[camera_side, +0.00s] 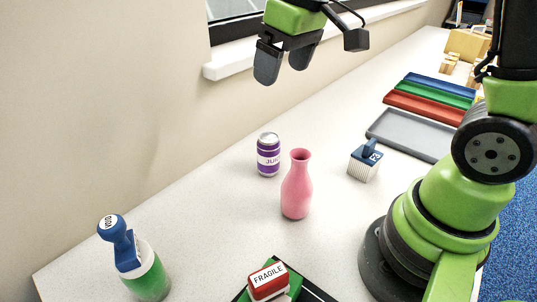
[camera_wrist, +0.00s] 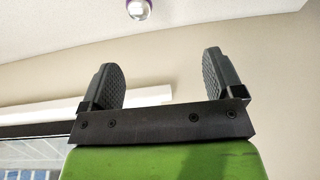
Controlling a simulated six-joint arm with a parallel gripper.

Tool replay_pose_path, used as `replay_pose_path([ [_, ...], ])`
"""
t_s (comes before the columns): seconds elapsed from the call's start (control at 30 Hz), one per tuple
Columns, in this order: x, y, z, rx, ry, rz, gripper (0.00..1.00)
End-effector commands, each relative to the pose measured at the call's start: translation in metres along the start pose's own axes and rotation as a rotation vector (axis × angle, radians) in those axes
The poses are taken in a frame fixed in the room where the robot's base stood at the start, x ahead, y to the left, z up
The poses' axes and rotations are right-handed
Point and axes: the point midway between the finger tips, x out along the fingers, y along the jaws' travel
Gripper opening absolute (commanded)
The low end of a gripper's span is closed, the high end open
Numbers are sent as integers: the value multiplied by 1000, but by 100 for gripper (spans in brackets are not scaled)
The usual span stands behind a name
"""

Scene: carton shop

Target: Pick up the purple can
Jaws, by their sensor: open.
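The purple can (camera_side: 268,156) has a silver top and a white label band. It stands upright on the white table in the side view, behind and to the left of a pink vase. In the wrist view only part of the can (camera_wrist: 139,8) shows, cut off by the top edge. My gripper (camera_side: 283,70) is open and empty, high above the table and apart from the can. Its two dark fingers (camera_wrist: 162,80) stand wide apart in the wrist view with nothing between them.
The pink vase (camera_side: 297,187) stands close to the can. A blue-handled brush (camera_side: 366,160), a grey tray (camera_side: 408,134), a blue-handled stamp (camera_side: 118,240) on a green-and-white container (camera_side: 150,275), and a red FRAGILE stamp (camera_side: 268,281) are on the table. The wall runs along the left.

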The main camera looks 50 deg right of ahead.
Motion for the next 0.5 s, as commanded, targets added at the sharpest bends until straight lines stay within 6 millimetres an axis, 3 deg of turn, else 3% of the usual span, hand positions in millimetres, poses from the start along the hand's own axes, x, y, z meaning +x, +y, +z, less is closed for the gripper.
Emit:
replay_pose_path([
  [0.03, 20, 6, -9, -35, -48, 6, 87],
  [0.2, 78, 23, -26, -160, -165, 14, 87],
  [0.33, 111, 32, -29, -223, -224, 12, 87],
  [0.5, 132, 36, -28, -259, -255, 9, 87],
])
